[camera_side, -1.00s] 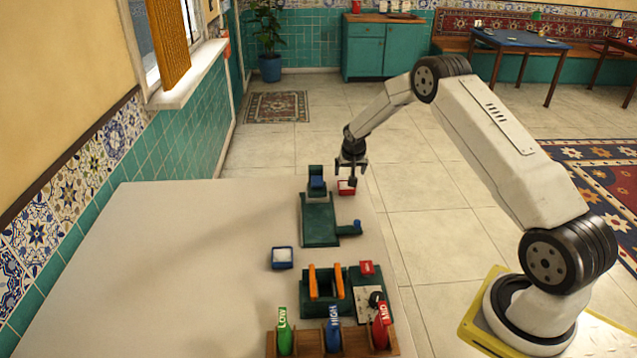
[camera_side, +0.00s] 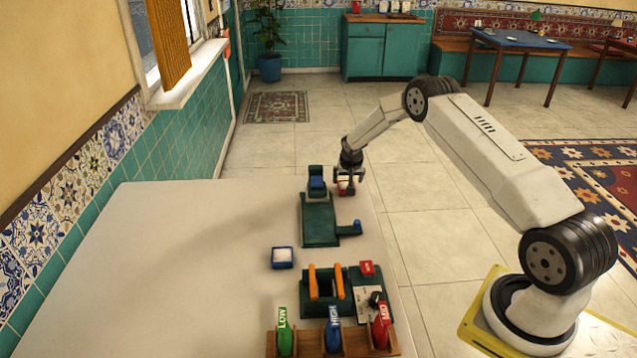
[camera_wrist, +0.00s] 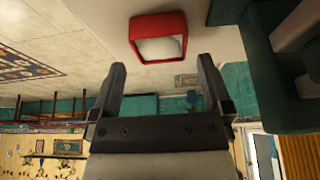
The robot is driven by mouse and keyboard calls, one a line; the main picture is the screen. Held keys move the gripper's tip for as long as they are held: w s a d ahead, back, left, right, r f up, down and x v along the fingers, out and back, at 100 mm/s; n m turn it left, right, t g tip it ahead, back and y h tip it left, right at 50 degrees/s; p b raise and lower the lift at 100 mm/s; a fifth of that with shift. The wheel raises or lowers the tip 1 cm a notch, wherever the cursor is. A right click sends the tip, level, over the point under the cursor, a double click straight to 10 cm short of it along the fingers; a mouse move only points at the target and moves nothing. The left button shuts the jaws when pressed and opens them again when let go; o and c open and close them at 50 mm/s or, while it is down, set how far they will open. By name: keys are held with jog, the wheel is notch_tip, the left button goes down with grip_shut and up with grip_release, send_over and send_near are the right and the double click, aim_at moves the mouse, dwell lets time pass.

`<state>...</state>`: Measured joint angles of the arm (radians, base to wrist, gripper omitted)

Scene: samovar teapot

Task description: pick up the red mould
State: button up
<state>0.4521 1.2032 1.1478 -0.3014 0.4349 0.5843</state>
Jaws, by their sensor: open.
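The red mould (camera_side: 346,188) is a small square red tray with white contents, on the far right corner of the white table. In the wrist view the red mould (camera_wrist: 159,37) lies just beyond my fingertips, roughly centred between them. My gripper (camera_side: 346,185) is at the mould in the side view and partly covers it. In the wrist view my gripper (camera_wrist: 160,75) has its two dark fingers wide apart with nothing between them. I cannot tell whether a finger touches the mould.
A green stand with a blue block (camera_side: 317,183) is close on the left of my gripper. A blue mould (camera_side: 282,257) with white contents sits nearer. A green press with orange handles (camera_side: 326,282) and a wooden rack (camera_side: 330,343) of bottles are at the front. The table's left side is clear.

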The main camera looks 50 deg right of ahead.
aim_at(347, 183)
jog(key=shift+x, duration=1.65)
jog(key=c, duration=1.1)
jog(key=shift+r, duration=0.1)
jog(key=shift+s+a+r, duration=0.1)
jog(key=shift+r, duration=1.5)
jog(key=shift+s+a+r, duration=0.1)
jog(key=shift+s+r, duration=0.1)
jog(key=shift+r, duration=0.05)
jog(key=shift+s+a+r, duration=0.9)
jog(key=shift+s+r, duration=0.6)
jog(key=shift+s, duration=0.55)
jog(key=shift+s+a+r, duration=0.9)
jog(key=shift+s+r, duration=0.65)
jog(key=shift+s, duration=0.45)
jog(key=shift+s+a+r, duration=0.9)
jog(key=shift+s+r, duration=0.6)
jog(key=shift+s, duration=0.55)
